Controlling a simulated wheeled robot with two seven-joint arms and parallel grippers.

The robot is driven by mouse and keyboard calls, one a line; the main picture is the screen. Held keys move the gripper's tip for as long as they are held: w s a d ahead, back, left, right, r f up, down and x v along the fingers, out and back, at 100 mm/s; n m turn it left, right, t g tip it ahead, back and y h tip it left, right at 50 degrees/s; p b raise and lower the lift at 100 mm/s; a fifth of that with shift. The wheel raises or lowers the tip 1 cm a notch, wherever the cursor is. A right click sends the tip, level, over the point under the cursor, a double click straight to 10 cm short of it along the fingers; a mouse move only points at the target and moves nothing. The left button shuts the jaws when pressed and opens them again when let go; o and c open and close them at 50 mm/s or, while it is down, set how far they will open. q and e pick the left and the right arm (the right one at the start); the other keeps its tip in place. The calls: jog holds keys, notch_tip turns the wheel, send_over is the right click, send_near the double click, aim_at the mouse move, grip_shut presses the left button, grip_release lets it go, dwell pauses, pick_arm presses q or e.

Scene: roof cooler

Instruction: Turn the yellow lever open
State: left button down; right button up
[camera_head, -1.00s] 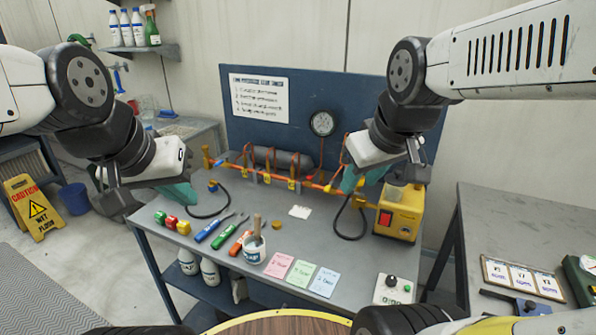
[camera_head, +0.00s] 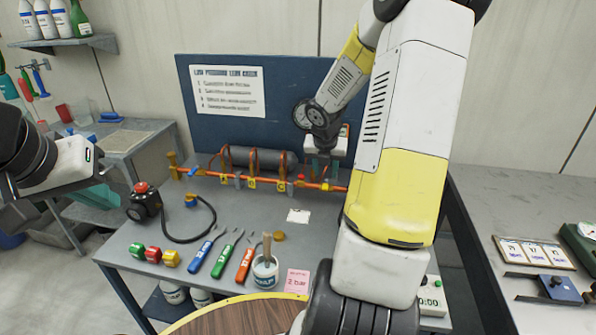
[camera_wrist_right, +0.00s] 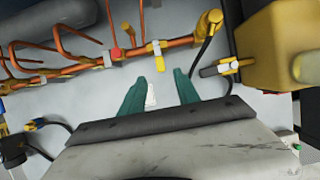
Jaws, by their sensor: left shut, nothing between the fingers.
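The yellow lever (camera_wrist_right: 157,56) is on the orange pipe in the right wrist view, hanging across it just beyond my fingertips. In the head view a yellow piece (camera_head: 326,187) at the pipe's right part looks like the same lever. My right gripper (camera_wrist_right: 160,77) is open, its two teal fingers apart and pointing at the pipe. The lever lies ahead of the gap between them, and I see no contact. My left gripper (camera_head: 97,200) is shut and empty at the left, away from the pipe.
A red knob (camera_wrist_right: 115,53) sits on the pipe left of the lever. A yellow machine (camera_wrist_right: 280,45) stands at the right. My right arm hides the bench's right part.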

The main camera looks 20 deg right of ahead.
aim_at(325, 186)
jog(key=x, duration=0.7)
jog(key=shift+d+f, duration=0.1)
jog(key=shift+f, duration=0.15)
grip_shut()
